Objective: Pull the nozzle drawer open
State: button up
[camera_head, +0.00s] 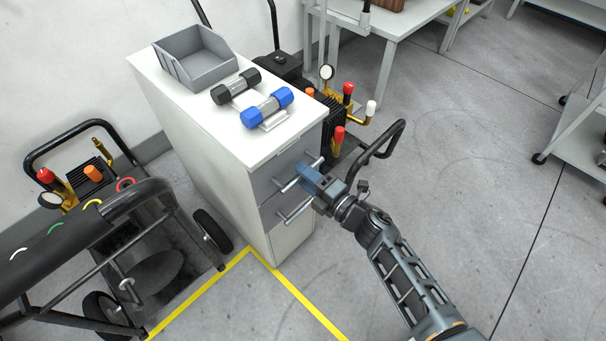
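A tall narrow white cabinet (207,181) stands by the wall. Its front end has grey drawers with bar handles. The upper drawer (262,183) has a slanting bar handle (291,184), and the lower drawer (271,215) has a similar handle (295,212). Both drawers look closed, and no label shows which is the nozzle drawer. My gripper (306,176), with a blue body, is at the upper handle from the right. It covers part of that handle. I cannot tell whether its fingers are closed around the bar or only beside it.
A grey open bin (196,63) and two cylinder-shaped parts, one black-ended (236,87) and one blue-ended (267,108), sit on the cabinet top. Pressure-washer carts stand left (95,225) and behind (340,110).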

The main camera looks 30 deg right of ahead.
jog(key=shift+w+a, duration=0.15)
jog(key=shift+w, duration=0.25)
jog(key=shift+c, duration=0.3)
grip_shut()
